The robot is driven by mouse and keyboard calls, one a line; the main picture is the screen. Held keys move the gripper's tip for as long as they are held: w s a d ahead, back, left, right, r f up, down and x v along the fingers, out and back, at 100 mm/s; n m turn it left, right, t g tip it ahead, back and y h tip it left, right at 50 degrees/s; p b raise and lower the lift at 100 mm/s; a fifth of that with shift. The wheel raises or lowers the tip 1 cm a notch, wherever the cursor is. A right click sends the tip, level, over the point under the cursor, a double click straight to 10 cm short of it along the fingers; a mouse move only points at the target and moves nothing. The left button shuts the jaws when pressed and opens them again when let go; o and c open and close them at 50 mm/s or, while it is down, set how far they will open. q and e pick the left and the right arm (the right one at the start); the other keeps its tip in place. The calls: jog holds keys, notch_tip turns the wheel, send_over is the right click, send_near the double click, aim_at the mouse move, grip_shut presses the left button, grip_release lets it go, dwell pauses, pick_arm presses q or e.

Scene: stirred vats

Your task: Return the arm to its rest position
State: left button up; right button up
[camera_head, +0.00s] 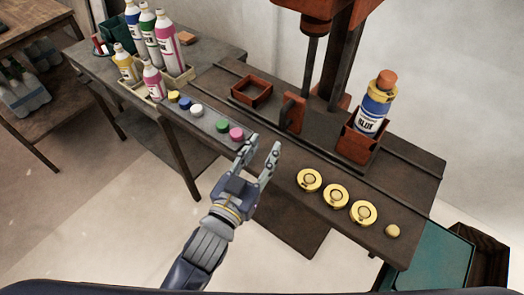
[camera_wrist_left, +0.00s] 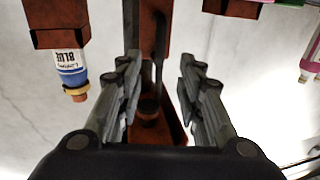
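My left gripper (camera_head: 263,146) shows in the head view, in front of the dark workbench's front edge, just right of the pink cap. Its two fingers are apart, with nothing between them. In the left wrist view my left gripper (camera_wrist_left: 158,75) also shows open and empty, with the red-brown stirring machine (camera_wrist_left: 157,125) beyond its fingers. That view is upside down. My right arm and gripper are not in view.
A blue bottle (camera_head: 375,103) with an orange cap stands in a red-brown holder (camera_head: 357,144) on the workbench (camera_head: 420,205). Several yellow round buttons (camera_head: 336,195) lie near its front edge. Coloured caps (camera_head: 222,125) and several bottles (camera_head: 147,30) are at left. An open floor area (camera_head: 130,230) lies in front.

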pick_arm(q)
jog(key=shift+f, duration=0.1)
jog(key=s+a+f+n+g+y, duration=0.2)
jog(key=s+a+f+g+y, duration=0.15)
jog(key=a+f, duration=0.4)
jog(key=s+a+f+n+g+y, duration=0.1)
jog(key=s+a+f+g+y, duration=0.2)
jog(key=s+a+f+g, duration=0.5)
jog(key=s+a+g, duration=0.1)
jog(key=s+a, duration=0.45)
jog(key=s+d+f+g, duration=0.1)
jog(key=s+f+g, duration=0.15)
jog(key=f, duration=2.35)
jog(key=s+a+f+y, duration=0.1)
jog(key=s+a+f, duration=0.1)
jog(key=s+f, duration=1.4)
jog(key=shift+s+a+f, duration=0.35)
jog(key=shift+s, duration=0.55)
